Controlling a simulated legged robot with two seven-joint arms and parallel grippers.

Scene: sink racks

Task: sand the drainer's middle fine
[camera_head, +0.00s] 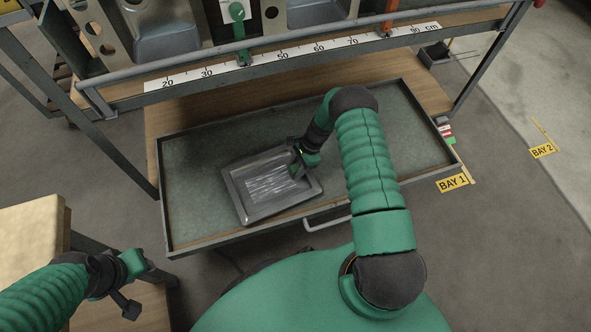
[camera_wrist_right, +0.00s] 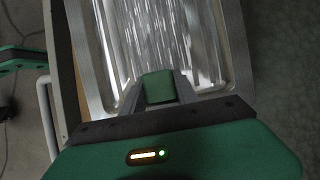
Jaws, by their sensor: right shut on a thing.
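The drainer (camera_head: 232,187) is a grey metal tray with a raised rim, lying slightly turned in the open drawer. Its sunken middle shows bright streaky sanding marks, also seen in the right wrist view (camera_wrist_right: 165,35). My right gripper (camera_head: 298,168) is over the right part of that middle. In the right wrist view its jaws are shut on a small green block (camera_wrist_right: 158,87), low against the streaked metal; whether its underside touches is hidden. My left gripper (camera_head: 130,300) is at the lower left, away from the drainer; its jaws are too small and dark to read.
The drawer (camera_head: 195,160) has a raised dark rim and a front handle (camera_head: 327,218). A rail with a centimetre scale (camera_head: 290,55) and racked sinks stand behind it. A wooden bench corner (camera_head: 30,225) is at the left. Bare drawer floor lies left of the drainer.

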